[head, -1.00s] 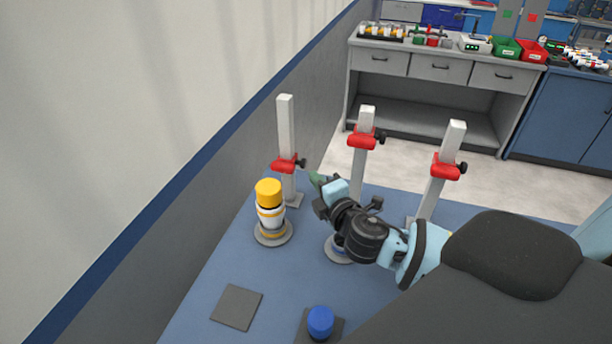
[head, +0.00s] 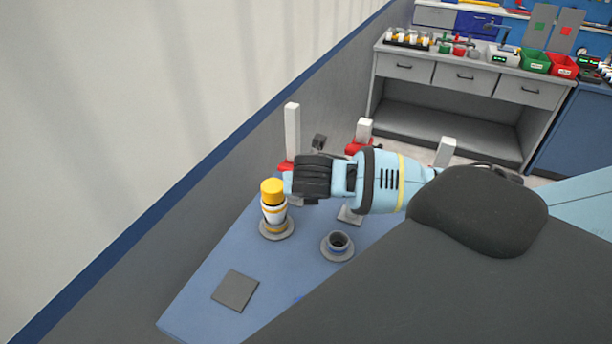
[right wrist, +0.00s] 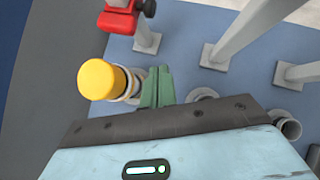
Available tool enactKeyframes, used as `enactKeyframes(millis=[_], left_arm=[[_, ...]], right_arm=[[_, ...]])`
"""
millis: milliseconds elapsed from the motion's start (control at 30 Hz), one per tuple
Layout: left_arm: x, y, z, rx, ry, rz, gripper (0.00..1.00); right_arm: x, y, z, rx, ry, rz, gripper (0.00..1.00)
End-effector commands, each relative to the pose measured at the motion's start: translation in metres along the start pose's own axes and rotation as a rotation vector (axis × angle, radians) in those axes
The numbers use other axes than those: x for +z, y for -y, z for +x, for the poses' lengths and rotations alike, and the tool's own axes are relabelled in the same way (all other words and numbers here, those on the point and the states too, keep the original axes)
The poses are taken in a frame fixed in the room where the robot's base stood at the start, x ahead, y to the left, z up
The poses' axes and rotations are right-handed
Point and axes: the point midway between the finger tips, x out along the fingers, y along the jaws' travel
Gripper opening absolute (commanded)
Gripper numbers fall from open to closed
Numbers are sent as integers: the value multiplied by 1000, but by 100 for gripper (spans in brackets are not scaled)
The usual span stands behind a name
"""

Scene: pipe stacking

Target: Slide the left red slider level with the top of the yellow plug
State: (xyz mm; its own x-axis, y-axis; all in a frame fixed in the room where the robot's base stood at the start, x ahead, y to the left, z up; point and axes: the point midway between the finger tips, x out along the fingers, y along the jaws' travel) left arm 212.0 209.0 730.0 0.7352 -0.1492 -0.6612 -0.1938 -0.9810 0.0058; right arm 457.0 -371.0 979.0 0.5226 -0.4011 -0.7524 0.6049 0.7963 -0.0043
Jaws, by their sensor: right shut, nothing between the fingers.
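The left red slider (head: 284,166) is on the leftmost white post (head: 292,127), partly hidden by my arm in the head view. It also shows with its black knob at the top of the right wrist view (right wrist: 118,19). The yellow plug (head: 272,188) tops a white pipe stack in front of that post, and it shows in the right wrist view (right wrist: 100,79). My right gripper's green fingers (right wrist: 157,86) are together and empty, just right of the plug and below the slider in that view. In the head view my arm hides the fingertips. My left gripper is out of view.
The middle post (head: 363,128) with its red slider (head: 354,148) and the right post (head: 446,150) stand behind my arm. An empty grey socket (head: 339,243) and a dark square pad (head: 236,290) are on the blue table (head: 205,293). A wall bounds the left.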

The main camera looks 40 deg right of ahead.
Motion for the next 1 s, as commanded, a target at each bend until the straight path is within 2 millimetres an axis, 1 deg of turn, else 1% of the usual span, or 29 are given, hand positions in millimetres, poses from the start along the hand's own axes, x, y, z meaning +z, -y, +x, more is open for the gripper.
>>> enactKeyframes(millis=[167,267,433,700,733,800,900,1000], left_arm=[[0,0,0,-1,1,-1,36],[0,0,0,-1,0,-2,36],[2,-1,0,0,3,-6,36],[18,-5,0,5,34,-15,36],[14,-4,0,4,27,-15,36],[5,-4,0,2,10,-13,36],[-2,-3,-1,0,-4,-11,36],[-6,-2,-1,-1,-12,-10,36]], right_arm=[[-1,0,9,-2,-2,2,0],[-1,0,22,-3,-2,4,0],[-2,0,53,-3,-2,3,0],[-3,0,104,-3,-4,3,0],[2,0,103,0,0,5,0],[18,-1,94,4,8,8,0],[30,-1,89,5,8,9,0],[36,-1,87,4,6,7,0]])
